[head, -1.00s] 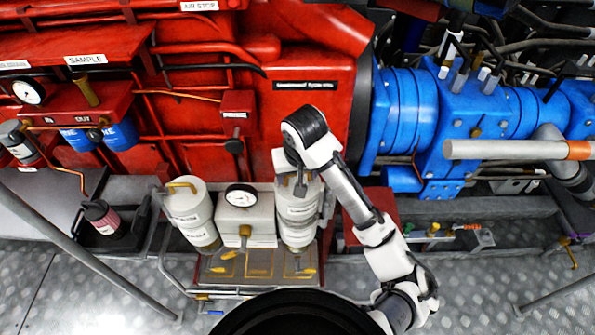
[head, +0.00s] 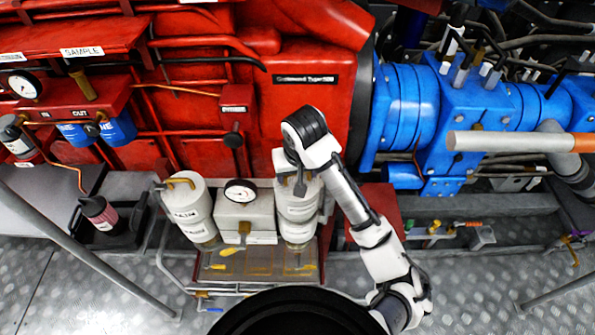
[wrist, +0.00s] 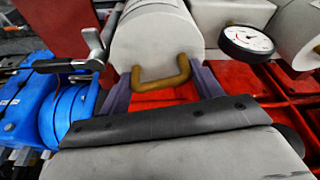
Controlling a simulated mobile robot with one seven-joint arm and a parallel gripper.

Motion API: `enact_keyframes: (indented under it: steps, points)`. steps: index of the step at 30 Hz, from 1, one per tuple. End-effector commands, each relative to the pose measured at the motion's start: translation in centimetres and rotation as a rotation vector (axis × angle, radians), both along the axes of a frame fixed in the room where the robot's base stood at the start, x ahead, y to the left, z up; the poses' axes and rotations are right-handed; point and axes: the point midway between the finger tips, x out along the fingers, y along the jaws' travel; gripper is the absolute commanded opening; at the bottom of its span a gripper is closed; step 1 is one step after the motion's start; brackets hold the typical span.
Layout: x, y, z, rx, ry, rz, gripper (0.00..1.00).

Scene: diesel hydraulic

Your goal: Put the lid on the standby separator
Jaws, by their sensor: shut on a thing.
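Two pale grey cylinders stand side by side: the left separator (head: 195,215) has a brass handle on top, and the right separator (head: 298,232) is under my gripper (head: 300,187). The lid (head: 311,186) is at the top of the right one. In the wrist view the lid (wrist: 152,48) has a U-shaped brass handle (wrist: 160,82) between my two fingers, and my gripper is shut on it. Lid and right cylinder look lined up. I cannot tell whether the lid is fully seated; my gripper hides part of the seam.
A grey block with a round gauge (head: 240,191) stands between the cylinders. A tray (head: 260,265) with yellow levers lies below. The red engine (head: 310,110) rises behind, with blue machinery (head: 450,115) to the right. A metal rail (head: 90,255) crosses at left.

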Motion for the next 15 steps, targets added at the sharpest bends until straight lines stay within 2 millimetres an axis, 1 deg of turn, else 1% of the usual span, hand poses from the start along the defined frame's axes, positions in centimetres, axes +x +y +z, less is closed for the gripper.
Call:
enact_keyframes:
  steps: [15]
  points:
    - [0.02, -0.01, -0.46, 0.0, -0.001, 0.0, 0.16]
